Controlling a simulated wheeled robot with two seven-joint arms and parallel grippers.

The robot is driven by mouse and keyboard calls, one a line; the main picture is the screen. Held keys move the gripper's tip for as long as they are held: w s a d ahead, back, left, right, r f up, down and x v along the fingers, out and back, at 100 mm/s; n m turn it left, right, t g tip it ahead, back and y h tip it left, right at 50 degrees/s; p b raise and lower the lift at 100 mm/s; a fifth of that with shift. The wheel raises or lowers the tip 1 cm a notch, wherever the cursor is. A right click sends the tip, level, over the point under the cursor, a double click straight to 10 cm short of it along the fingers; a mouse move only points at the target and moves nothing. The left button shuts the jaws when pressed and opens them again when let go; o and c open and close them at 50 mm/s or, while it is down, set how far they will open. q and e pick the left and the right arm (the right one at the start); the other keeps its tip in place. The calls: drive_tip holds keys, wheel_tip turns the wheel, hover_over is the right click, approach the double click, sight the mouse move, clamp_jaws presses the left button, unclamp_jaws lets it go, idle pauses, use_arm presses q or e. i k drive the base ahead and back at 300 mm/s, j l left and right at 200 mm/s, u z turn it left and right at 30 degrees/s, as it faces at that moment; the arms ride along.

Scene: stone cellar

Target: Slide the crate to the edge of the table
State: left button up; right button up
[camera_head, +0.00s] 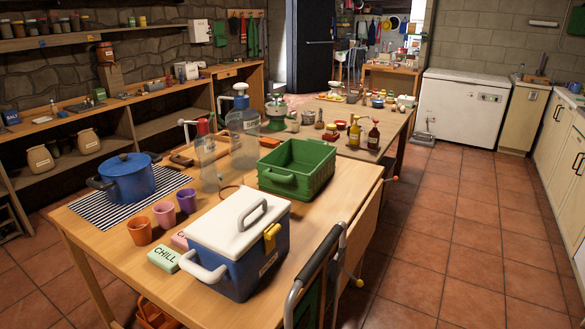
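A green crate (316,181) with a handle on its near side stands upright on the wooden table (335,226). It is toward the table's far part, close to the right edge, and looks empty, though its floor is partly hidden by the near wall. Some bare tabletop shows between the crate and the right edge. Neither of my grippers is in view.
A blue cooler with a white lid (240,226) stands nearer than the crate. Small cups (164,214), a blue pot (126,178) and glass bottles (208,160) are to its left. A metal-tube frame (331,242) rises beside the table's right edge. Tiled floor (440,240) is clear at right.

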sight(297, 169)
drive_tip(key=z, duration=3.1)
drive_tip(key=i+u, duration=0.35)
drive_tip(key=i, duration=0.15)
drive_tip(key=i+j+u, duration=0.2)
drive_tip(key=i+u, duration=0.6)
drive_tip(key=u, duration=0.15)
drive_tip(key=i+l+u, duration=0.1)
drive_tip(key=i+u, duration=0.7)
drive_tip(key=i, duration=1.05)
drive_tip(key=i+l+u, duration=0.1)
drive_tip(key=i, duration=1.3)
